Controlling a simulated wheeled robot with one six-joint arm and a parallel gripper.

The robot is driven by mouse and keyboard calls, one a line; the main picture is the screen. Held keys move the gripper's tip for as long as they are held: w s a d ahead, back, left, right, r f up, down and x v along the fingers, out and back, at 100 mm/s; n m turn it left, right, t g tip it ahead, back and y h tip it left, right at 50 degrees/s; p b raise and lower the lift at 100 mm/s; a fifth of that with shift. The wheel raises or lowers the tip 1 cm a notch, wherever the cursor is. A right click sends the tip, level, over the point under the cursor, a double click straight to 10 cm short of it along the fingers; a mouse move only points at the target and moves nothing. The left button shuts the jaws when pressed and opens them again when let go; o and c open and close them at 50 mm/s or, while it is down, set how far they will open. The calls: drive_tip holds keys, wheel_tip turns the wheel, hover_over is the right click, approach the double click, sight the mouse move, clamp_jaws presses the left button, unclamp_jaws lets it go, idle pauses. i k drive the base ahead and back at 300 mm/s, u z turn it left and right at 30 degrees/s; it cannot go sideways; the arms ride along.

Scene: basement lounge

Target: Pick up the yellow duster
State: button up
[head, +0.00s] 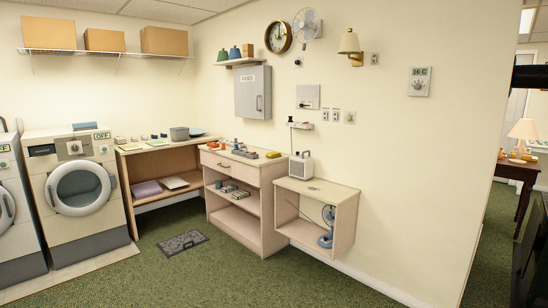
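A small yellow item (273,154) lies on the top of the pale wooden drawer cabinet (243,169), near its right end. It looks like a folded cloth or pad and may be the yellow duster, but it is too small to tell. Small pale yellowish items (132,147) also lie on the counter left of the cabinet. My gripper is not in view. A dark shape cut off by the right edge may be part of my arm.
Several small items, some orange and grey, crowd the cabinet top left of the yellow item. A lower open cubby (318,190) with a white radio-like box (301,167) on top stands to the right. A dark mat (182,242) lies on the green carpet, otherwise clear in front.

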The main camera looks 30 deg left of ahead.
sight(274, 155)
drive_tip(key=u, duration=0.15)
drive_tip(key=i, duration=0.35)
drive_tip(key=u, duration=1)
drive_tip(key=i, duration=1.55)
drive_tip(key=u, duration=0.85)
drive_tip(key=i, duration=2.1)
drive_tip(key=z, duration=0.6)
drive_tip(key=i, duration=1.75)
drive_tip(key=z, duration=1.05)
drive_tip(key=i, duration=0.6)
drive_tip(key=z, duration=0.25)
